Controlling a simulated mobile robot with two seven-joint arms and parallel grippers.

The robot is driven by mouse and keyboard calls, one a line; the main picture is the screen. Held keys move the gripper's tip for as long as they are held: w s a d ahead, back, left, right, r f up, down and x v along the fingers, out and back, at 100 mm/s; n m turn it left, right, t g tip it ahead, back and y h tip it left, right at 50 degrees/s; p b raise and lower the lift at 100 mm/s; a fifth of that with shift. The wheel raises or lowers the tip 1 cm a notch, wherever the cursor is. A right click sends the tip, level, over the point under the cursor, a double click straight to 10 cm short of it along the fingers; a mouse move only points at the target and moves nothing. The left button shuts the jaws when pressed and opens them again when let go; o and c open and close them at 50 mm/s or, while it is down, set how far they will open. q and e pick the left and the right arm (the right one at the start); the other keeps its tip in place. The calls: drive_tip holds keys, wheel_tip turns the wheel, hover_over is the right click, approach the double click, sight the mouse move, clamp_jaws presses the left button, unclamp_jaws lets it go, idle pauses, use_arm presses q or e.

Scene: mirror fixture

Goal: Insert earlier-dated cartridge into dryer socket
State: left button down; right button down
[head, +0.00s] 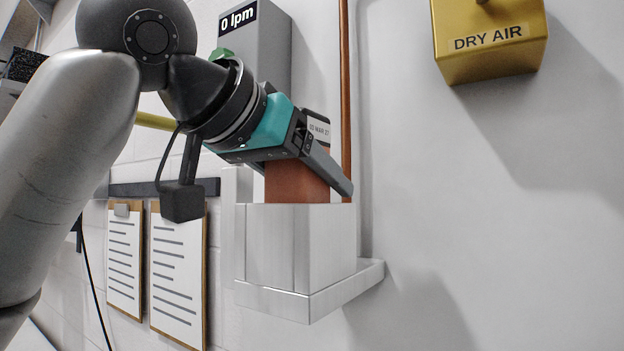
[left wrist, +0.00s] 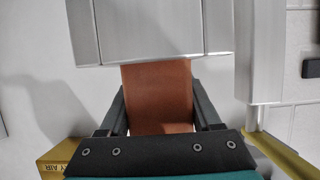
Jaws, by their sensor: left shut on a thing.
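An orange-brown cartridge (head: 296,184) with a white date label (head: 318,128) is held upright at the pale metal dryer socket (head: 300,245). The label shows "MAR 27"; its first digits are too small to be sure of. My left gripper (head: 335,172) is shut on the cartridge, above the socket's top edge. In the left wrist view the cartridge (left wrist: 158,95) runs between both fingers up to the socket (left wrist: 150,30), where its end is hidden. I cannot tell how deep it sits. My right gripper is not in view.
A grey unit reading "0 lpm" (head: 262,45) stands behind my left arm. A yellow "DRY AIR" box (head: 490,42) is on the wall at upper right. A copper pipe (head: 346,60) runs behind the socket. Two clipboards (head: 178,275) hang at left.

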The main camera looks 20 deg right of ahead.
use_arm(q)
drive_tip(key=shift+f+b, duration=0.3)
drive_tip(key=shift+f, duration=0.15)
drive_tip(key=shift+c, duration=2.3)
unclamp_jaws()
drive_tip(key=o, duration=0.5)
drive_tip(key=shift+f, duration=0.1)
drive_tip(key=shift+c, duration=0.2)
drive_tip(key=shift+s+a, duration=0.2)
drive_tip(key=b+v, duration=0.1)
drive_tip(key=v, duration=1.4)
drive_tip(key=shift+d+r, duration=0.15)
drive_tip(key=shift+r, duration=0.2)
drive_tip(key=shift+w, duration=0.15)
